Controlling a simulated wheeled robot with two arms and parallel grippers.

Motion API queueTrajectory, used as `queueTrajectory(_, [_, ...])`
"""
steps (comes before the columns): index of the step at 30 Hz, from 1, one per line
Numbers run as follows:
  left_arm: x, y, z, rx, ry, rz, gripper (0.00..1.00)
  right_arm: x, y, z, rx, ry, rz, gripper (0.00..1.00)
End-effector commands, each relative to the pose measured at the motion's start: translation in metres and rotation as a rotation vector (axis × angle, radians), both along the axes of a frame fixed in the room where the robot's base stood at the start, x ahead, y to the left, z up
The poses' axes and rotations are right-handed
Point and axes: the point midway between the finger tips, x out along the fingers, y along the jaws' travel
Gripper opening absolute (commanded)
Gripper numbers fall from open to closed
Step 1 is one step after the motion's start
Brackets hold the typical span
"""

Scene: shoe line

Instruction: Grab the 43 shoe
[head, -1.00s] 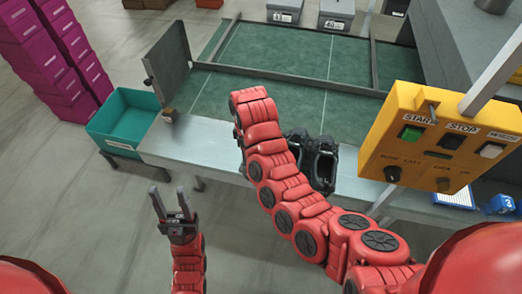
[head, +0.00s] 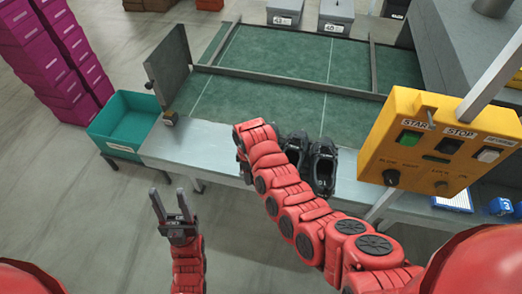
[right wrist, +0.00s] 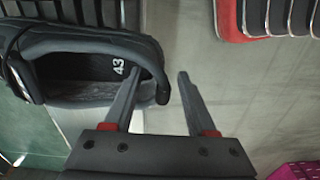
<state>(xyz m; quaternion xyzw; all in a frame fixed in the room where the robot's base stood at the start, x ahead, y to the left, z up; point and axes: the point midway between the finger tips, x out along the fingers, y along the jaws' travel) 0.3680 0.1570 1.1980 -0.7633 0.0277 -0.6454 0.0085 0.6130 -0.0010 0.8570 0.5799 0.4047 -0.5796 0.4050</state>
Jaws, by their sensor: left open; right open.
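A pair of dark shoes (head: 322,168) stands on the grey metal ledge in the head view, partly behind my right arm. In the right wrist view a dark shoe (right wrist: 84,45) with "43" printed inside lies at the left; I cannot tell which of the pair it is. My right gripper (right wrist: 160,71) is open there, with the shoe's heel collar between its fingers and the left finger over the shoe opening. I cannot tell if they touch. In the head view my right gripper is hidden by its arm. My left gripper (head: 170,205) is open and empty over the floor.
A yellow control panel (head: 440,140) stands close on the right.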

Motion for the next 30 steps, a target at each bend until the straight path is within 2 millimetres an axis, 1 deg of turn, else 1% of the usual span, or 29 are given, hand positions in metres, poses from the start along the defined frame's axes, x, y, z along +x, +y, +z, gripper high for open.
queueTrajectory(5, [0.0, 0.0, -0.0003, 0.0, 0.0, 0.0, 0.5, 0.0002, -0.0002, -0.0004, 0.0, 0.0, -0.001, 0.57])
queueTrajectory(6, [0.0, 0.0, -0.0003, 0.0, 0.0, 0.0, 0.5, 0.0002, -0.0002, -0.0004, 0.0, 0.0, -0.001, 0.53])
queueTrajectory(8, [0.0, 0.0, -0.0003, 0.0, 0.0, 0.0, 0.5, 0.0001, -0.0003, -0.0004, 0.0, 0.0, -0.001, 0.42])
queueTrajectory(9, [0.0, 0.0, -0.0003, 0.0, 0.0, 0.0, 0.5, 0.0001, -0.0003, -0.0003, 0.0, 0.0, -0.001, 0.35])
queueTrajectory(15, [0.0, 0.0, -0.0003, 0.0, 0.0, 0.0, 0.5, 0.0001, -0.0004, -0.0003, 0.0, 0.0, -0.001, 0.0])
queueTrajectory(30, [0.0, 0.0, -0.0003, 0.0, 0.0, 0.0, 0.5, -0.0002, -0.0003, -0.0005, 0.0, 0.001, -0.001, 0.0])
